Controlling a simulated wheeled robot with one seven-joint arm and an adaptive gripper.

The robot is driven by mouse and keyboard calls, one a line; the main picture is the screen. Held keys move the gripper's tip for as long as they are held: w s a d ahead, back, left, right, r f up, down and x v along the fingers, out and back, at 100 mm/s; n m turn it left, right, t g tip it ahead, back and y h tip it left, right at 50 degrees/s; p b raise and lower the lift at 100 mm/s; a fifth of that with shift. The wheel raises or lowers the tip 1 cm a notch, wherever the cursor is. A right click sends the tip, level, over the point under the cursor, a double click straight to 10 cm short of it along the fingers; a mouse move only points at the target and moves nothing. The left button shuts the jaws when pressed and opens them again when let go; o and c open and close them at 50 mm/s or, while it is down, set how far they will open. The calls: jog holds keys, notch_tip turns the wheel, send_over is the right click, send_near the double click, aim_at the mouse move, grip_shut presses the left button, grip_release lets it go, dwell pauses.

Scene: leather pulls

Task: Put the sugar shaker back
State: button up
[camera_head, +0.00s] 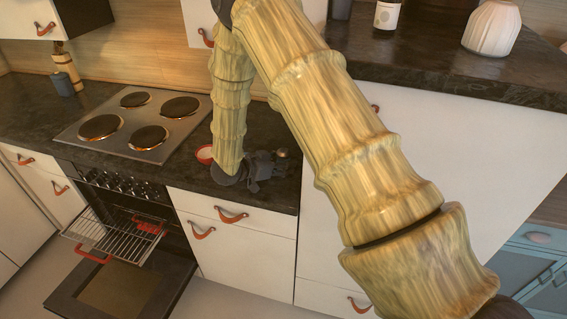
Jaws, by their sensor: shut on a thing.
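My gripper (270,168) is dark grey and low over the dark counter, right of the stove. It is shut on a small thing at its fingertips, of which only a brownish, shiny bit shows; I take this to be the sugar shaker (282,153). The gripper and wrist hide most of it, so I cannot tell whether it touches the counter.
A red-rimmed dish (205,154) sits beside my arm on the counter (286,192). The stove (140,118) is to the left. The oven door (118,288) hangs open with its rack (110,236) out. A bottle (387,14) and white vase (491,27) stand on the raised counter.

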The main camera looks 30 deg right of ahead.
jog(key=o, duration=1.1)
jog(key=shift+c, duration=0.2)
jog(key=shift+r, duration=0.1)
jog(key=shift+a+r, duration=0.1)
jog(key=shift+a, duration=0.45)
jog(key=b+v, duration=0.3)
jog(key=v, duration=0.8)
jog(key=shift+d+r+b, duration=0.1)
jog(key=shift+b, duration=0.25)
